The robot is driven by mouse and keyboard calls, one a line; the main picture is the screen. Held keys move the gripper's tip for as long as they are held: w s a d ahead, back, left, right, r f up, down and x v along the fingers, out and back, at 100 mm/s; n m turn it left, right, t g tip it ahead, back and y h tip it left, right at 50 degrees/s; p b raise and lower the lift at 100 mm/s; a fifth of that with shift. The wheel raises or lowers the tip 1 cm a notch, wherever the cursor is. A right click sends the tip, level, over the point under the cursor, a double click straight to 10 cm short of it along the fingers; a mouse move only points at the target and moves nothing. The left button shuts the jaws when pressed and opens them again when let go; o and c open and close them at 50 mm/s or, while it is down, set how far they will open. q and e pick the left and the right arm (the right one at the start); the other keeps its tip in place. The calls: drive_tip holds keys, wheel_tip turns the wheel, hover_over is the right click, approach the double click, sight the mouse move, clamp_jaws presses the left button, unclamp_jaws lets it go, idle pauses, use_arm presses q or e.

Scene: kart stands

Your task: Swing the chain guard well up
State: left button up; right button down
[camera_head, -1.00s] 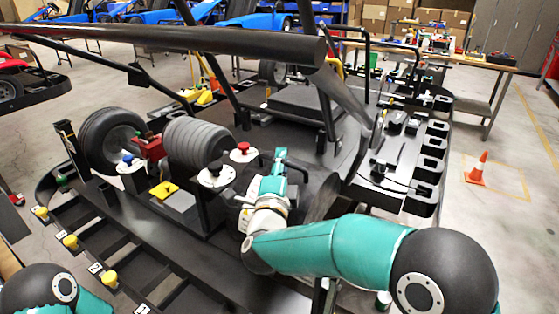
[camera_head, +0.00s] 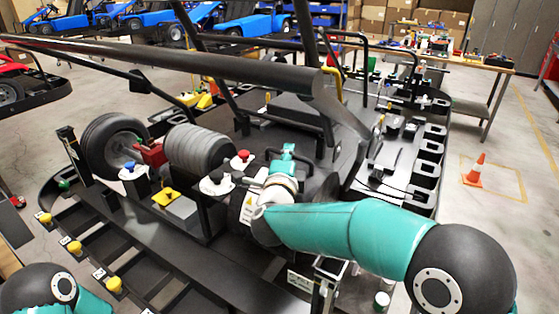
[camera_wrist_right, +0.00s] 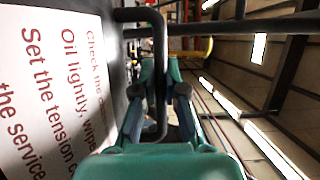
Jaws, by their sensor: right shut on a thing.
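My right gripper (camera_head: 285,152) is at the middle of the kart, beside the striped drum. In the right wrist view its fingers (camera_wrist_right: 163,75) are shut on a bent black handle (camera_wrist_right: 155,35), which runs down between them. A white panel with red print (camera_wrist_right: 55,85) fills the left of that view. I take the handle to belong to the chain guard. In the head view my wrist hides most of the guard, and its edges cannot be told. A white label with a warning sign (camera_head: 249,209) shows beside my wrist. My left gripper is out of view.
A thick black tube (camera_head: 160,58) crosses above the kart. Wheels (camera_head: 112,143), a red mushroom button (camera_head: 243,156) and a yellow knob (camera_head: 166,195) are near the gripper. Black trays (camera_head: 428,165) lie to the right. An orange cone (camera_head: 478,169) stands on the open floor.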

drive_tip(key=shift+m+g, duration=0.3)
drive_tip(key=shift+g, duration=0.4)
drive_tip(key=w+d+r+p, duration=0.1)
drive_tip(key=w+d, duration=0.1)
drive_tip(key=w+d+r+p, duration=0.1)
drive_tip(key=w+r+p, duration=0.1)
drive_tip(key=shift+w+d+r, duration=0.15)
drive_tip(key=shift+w+d, duration=0.2)
drive_tip(key=shift+w+d+g+p, duration=0.3)
drive_tip(key=shift+w+p, duration=0.1)
drive_tip(key=shift+p, duration=0.25)
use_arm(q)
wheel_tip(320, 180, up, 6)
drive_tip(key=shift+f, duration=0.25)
use_arm(e)
drive_tip(key=shift+f, duration=0.2)
drive_tip(key=shift+a, duration=0.1)
drive_tip(key=c, duration=1.5)
unclamp_jaws()
drive_tip(key=shift+s, duration=0.1)
drive_tip(key=shift+s+a, duration=0.1)
drive_tip(key=shift+s, duration=0.1)
drive_tip(key=v, duration=1.1)
drive_tip(key=shift+s, duration=0.2)
